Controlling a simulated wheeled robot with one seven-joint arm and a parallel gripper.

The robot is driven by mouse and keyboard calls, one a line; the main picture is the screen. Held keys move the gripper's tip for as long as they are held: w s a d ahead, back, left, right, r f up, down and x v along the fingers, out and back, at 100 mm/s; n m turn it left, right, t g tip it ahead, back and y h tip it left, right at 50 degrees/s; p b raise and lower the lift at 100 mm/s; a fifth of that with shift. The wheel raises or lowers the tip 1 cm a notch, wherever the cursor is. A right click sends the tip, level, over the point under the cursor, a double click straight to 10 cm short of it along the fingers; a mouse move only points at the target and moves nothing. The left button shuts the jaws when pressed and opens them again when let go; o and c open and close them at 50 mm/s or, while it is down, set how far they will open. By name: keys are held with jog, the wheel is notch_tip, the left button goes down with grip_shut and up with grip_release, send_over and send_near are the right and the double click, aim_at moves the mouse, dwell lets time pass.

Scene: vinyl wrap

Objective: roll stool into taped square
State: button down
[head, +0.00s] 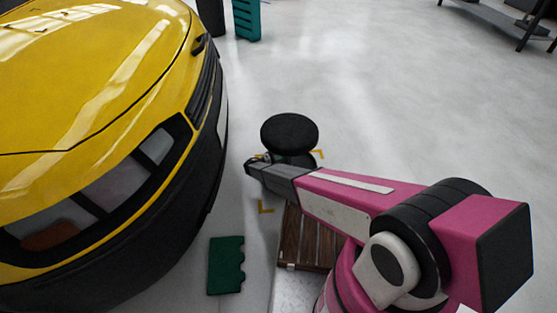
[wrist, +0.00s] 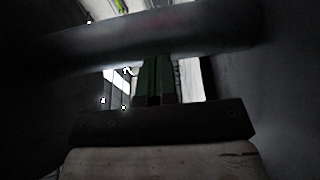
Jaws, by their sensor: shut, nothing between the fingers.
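The stool (head: 290,132) has a round black seat and stands upright beyond my arm in the head view. My forearm hides most of its base. Yellow tape corners mark the square; the near left corner (head: 266,208) is on bare floor, and one at the back right (head: 319,154) shows beside the stool. The lower part of the stool overlaps the back of the square in the picture; its exact floor position is hidden. My gripper (head: 251,164) is shut and empty, low at the stool's left front; I cannot tell if it touches. The wrist view is dark, with a grey bar across it.
A yellow car (head: 90,90) with a black bumper fills the left, close to my gripper. A dark green notched block (head: 226,265) and a wooden slatted platform (head: 308,238) lie in front. A teal crate (head: 246,20) stands at the back. The floor to the right is clear.

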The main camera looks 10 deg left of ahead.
aim_at(287, 160)
jog(key=d, duration=0.2)
jog(key=s+d, duration=0.1)
jog(key=d, duration=0.1)
jog(key=shift+d, duration=0.1)
